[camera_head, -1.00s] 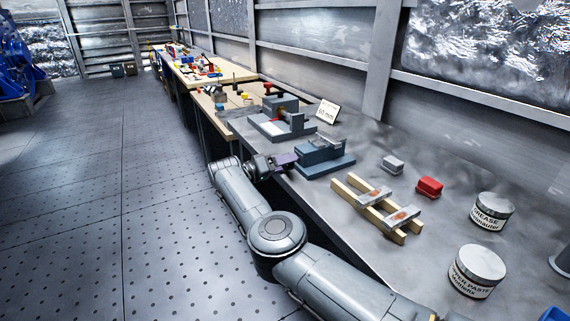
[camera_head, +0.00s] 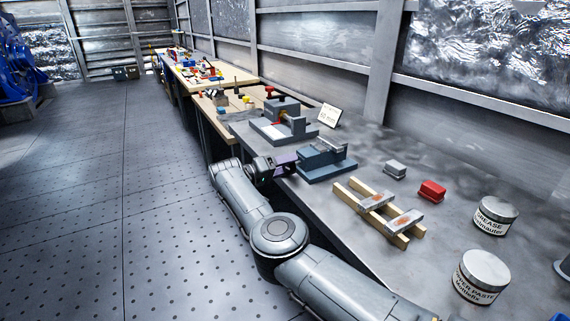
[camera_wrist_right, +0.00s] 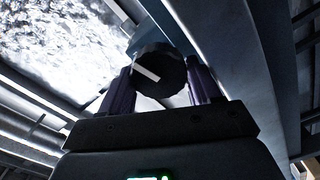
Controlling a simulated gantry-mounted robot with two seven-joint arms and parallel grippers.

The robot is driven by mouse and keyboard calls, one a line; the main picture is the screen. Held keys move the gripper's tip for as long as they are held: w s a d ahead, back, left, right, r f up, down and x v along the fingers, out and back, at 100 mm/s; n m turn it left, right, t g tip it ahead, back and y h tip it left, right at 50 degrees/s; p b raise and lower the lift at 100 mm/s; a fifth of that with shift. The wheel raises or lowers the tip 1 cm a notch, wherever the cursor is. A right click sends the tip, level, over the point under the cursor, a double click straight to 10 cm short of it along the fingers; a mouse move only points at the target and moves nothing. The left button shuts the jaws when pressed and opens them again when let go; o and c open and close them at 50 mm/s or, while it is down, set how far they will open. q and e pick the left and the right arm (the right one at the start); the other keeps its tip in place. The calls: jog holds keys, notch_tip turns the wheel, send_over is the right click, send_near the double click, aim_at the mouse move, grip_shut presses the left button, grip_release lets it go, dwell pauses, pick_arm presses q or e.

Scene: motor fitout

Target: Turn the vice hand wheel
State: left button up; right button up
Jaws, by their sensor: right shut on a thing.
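The blue-grey vice (camera_head: 325,166) stands on the grey bench near its front edge in the head view. My right gripper (camera_head: 287,166) is at the vice's front end, over the bench edge. In the right wrist view, a dark round hand wheel (camera_wrist_right: 160,78) with a white mark sits between my two purple fingers (camera_wrist_right: 158,92). The fingers are shut on the wheel, one on each side. In the head view the wheel is hidden by the gripper. My left gripper is in neither view.
Behind the vice stand a grey machine (camera_head: 284,126) and a small sign (camera_head: 329,115). To the right are wooden rails (camera_head: 358,210) with metal bars, a grey block (camera_head: 395,169), a red block (camera_head: 432,190) and two tins (camera_head: 484,275). The floor left of the bench is clear.

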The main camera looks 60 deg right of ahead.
jog(key=shift+s, duration=0.15)
jog(key=o, duration=1)
jog(key=shift+f, duration=0.25)
jog(key=shift+f, duration=0.1)
